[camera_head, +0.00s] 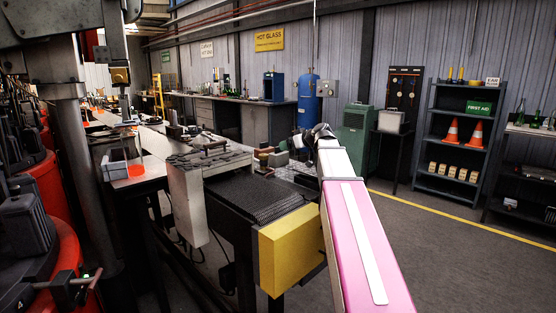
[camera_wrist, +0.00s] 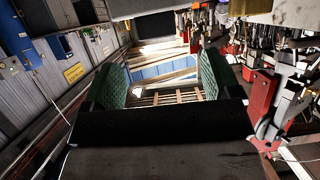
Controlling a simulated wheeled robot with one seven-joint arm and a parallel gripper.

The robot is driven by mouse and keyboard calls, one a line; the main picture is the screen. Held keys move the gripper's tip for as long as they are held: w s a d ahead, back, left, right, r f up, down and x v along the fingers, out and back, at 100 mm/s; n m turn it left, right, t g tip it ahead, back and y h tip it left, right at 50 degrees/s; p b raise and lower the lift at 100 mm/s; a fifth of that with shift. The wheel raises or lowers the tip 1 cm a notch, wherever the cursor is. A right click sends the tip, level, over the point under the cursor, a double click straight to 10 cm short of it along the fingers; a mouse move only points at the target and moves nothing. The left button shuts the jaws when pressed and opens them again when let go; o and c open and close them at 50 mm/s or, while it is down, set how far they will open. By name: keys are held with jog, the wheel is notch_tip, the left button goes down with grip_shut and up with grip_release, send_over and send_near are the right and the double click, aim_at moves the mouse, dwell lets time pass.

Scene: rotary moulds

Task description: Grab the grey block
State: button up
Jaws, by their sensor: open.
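My gripper (camera_wrist: 160,75) is open in the wrist view, with a green pad on each side and nothing between them. In the head view my pink and white arm reaches forward, and the dark gripper (camera_head: 322,131) is at its far end, small and partly hidden by the arm. It is over or beside the far end of the work table. A small grey-green block (camera_head: 278,158) lies among other small blocks on that table, just left of my gripper. I cannot tell for sure that it is the grey block. No grey block shows clearly in the wrist view.
A dark mesh conveyor (camera_head: 255,197) with a yellow end box (camera_head: 290,248) stands left of my arm. A grey machine (camera_head: 187,205) is beside it. A blue tank (camera_head: 308,100), a green cabinet (camera_head: 356,128) and shelves (camera_head: 459,142) stand behind. The floor at right is clear.

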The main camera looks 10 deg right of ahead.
aim_at(280, 153)
jog(key=shift+x, duration=3.5)
jog(key=shift+w+d+r, duration=0.15)
grip_shut()
